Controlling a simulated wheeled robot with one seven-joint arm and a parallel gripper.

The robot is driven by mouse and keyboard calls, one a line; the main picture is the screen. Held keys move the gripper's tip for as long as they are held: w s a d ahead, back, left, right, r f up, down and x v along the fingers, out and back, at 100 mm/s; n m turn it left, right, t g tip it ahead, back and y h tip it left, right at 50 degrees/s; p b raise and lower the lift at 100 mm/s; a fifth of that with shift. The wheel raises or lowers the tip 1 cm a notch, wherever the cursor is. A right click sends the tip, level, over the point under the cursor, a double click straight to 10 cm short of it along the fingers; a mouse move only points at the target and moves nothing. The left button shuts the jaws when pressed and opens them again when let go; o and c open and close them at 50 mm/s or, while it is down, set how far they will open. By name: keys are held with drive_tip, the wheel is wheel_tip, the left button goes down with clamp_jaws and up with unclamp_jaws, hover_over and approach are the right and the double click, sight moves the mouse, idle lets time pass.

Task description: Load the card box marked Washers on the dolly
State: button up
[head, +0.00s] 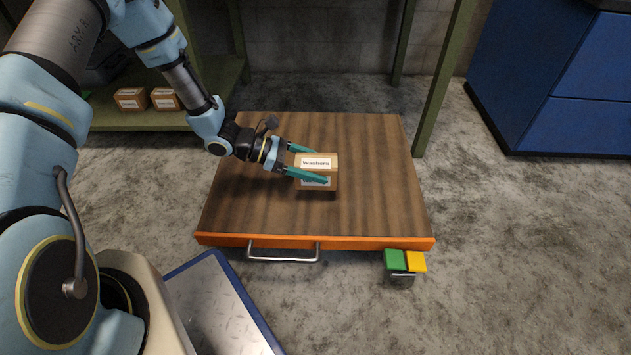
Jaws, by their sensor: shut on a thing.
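The card box marked Washers (318,163) is a small brown box with white labels on its top and front. It is over the middle of the dolly (370,215), a wood-topped platform with an orange front edge and a metal handle. My gripper (312,164) has teal fingers and is shut on the box, one finger on the far side and one across the near side. The box looks upright. I cannot tell whether its underside touches the dolly's top.
Two more labelled card boxes (148,99) sit on the low shelf (200,118) of a green rack at the back left. A blue cabinet (560,85) stands at the right. The dolly's top is otherwise clear.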

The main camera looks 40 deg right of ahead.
wheel_tip(320, 180, down, 5)
drive_tip(key=shift+b, duration=1.1)
drive_tip(key=shift+r, duration=0.1)
drive_tip(key=o, duration=1.6)
drive_tip(key=shift+c, duration=0.2)
drive_tip(key=p+v, duration=0.4)
drive_tip(key=v, duration=0.6)
drive_tip(key=shift+w+a+r, duration=0.15)
drive_tip(key=shift+r, duration=0.1)
drive_tip(key=shift+v, duration=0.75)
